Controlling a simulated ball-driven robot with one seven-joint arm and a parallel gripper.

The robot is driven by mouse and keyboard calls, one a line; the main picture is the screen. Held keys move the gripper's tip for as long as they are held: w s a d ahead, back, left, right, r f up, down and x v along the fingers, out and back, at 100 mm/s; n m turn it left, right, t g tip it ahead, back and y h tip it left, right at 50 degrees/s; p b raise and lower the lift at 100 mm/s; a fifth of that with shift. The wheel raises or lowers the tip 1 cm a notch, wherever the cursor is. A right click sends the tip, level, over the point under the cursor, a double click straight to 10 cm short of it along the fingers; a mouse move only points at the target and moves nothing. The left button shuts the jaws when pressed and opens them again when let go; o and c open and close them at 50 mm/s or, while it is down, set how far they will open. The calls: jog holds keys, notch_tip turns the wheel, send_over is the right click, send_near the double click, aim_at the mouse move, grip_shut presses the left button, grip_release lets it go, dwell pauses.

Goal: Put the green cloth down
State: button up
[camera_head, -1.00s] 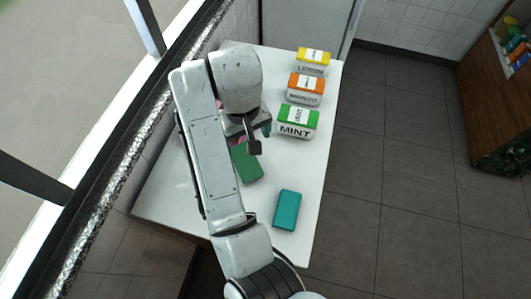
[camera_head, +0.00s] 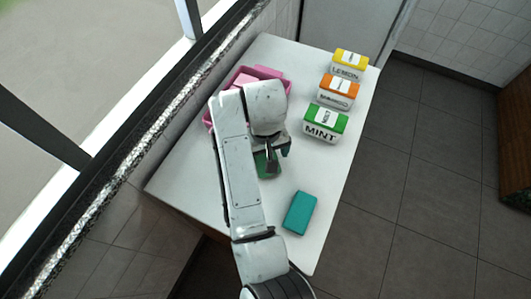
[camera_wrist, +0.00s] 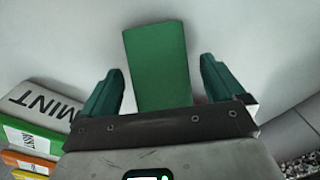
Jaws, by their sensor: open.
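The green cloth (camera_wrist: 157,65) is a flat dark green rectangle lying on the white table. In the wrist view it is between the two dark teal fingers of my gripper (camera_wrist: 161,66), with a gap on each side. My gripper is open, and the fingers do not appear to touch the cloth. In the head view my gripper covers much of the cloth (camera_head: 264,168), and only part of it shows. The wrist view does not show clearly how high the fingers are above the table.
A teal block (camera_head: 299,212) lies near the table's (camera_head: 215,203) front right. Mint (camera_head: 322,127), orange-topped (camera_head: 338,91) and lemon (camera_head: 349,64) boxes line the right edge. A pink container (camera_head: 244,76) stands behind my arm. A window ledge runs along the left.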

jog(key=shift+f, duration=0.45)
jog(key=c, duration=1.1)
jog(key=shift+r, duration=0.1)
jog(key=shift+c, duration=0.2)
